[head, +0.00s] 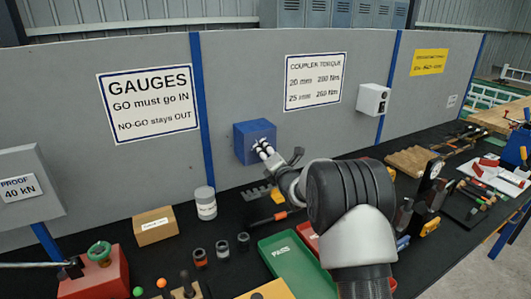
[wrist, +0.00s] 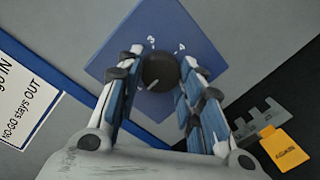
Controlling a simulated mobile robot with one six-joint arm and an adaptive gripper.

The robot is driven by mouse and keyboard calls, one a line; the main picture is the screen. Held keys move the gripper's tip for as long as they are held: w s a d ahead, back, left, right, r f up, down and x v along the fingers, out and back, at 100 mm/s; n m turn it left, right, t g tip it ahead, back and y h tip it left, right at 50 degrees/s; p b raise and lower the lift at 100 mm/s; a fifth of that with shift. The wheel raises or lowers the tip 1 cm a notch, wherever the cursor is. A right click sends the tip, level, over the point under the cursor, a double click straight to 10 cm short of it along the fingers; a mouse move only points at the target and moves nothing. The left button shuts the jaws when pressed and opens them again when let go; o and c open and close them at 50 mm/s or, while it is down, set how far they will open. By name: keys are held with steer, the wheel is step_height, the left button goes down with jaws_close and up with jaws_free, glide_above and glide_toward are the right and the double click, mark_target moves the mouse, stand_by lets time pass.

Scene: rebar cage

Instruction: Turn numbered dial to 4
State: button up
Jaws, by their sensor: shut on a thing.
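The dial is a round black knob (wrist: 158,70) on the face of a blue box (head: 254,136) fixed to the grey wall panel. The blue face (wrist: 205,25) also fills the middle of the wrist view. A white pointer line shows on the knob, toward its lower left in that view. My gripper (wrist: 160,65) is shut on the knob, one finger on each side. In the head view my gripper (head: 262,148) reaches the box and covers the knob.
A gauges sign (head: 150,103) and a torque sign (head: 314,81) hang on the panel. A white box (head: 373,99) is mounted at right. Below stand a grey jar (head: 205,203), a cardboard box (head: 155,226) and a green tray (head: 286,258) on the black bench.

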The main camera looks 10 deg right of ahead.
steer(key=m, duration=0.4)
steer(key=shift+d+r+m+g, duration=0.1)
steer(key=shift+m+g, duration=0.2)
steer(key=shift+m, duration=0.1)
steer(key=m+p, duration=0.1)
steer(key=m, duration=0.3)
steer(key=shift+g, duration=0.3)
steer(key=m+y+p, duration=0.1)
steer(key=m+p, duration=0.2)
steer(key=m, duration=0.4)
steer(key=m+y+p, duration=0.1)
steer(key=m+p, duration=0.3)
steer(key=m, duration=0.3)
steer(key=m+y+p, duration=0.1)
steer(key=m+p, duration=0.3)
steer(key=m, duration=0.2)
steer(key=shift+w+d+m, duration=0.1)
steer(key=shift+d+m, duration=0.05)
steer(key=shift+m, duration=0.25)
steer(key=shift+m+y, duration=0.3)
steer(key=shift+m, duration=1.4)
steer(key=o, duration=1.1)
steer(key=shift+f, duration=0.2)
steer(key=shift+c, duration=0.2)
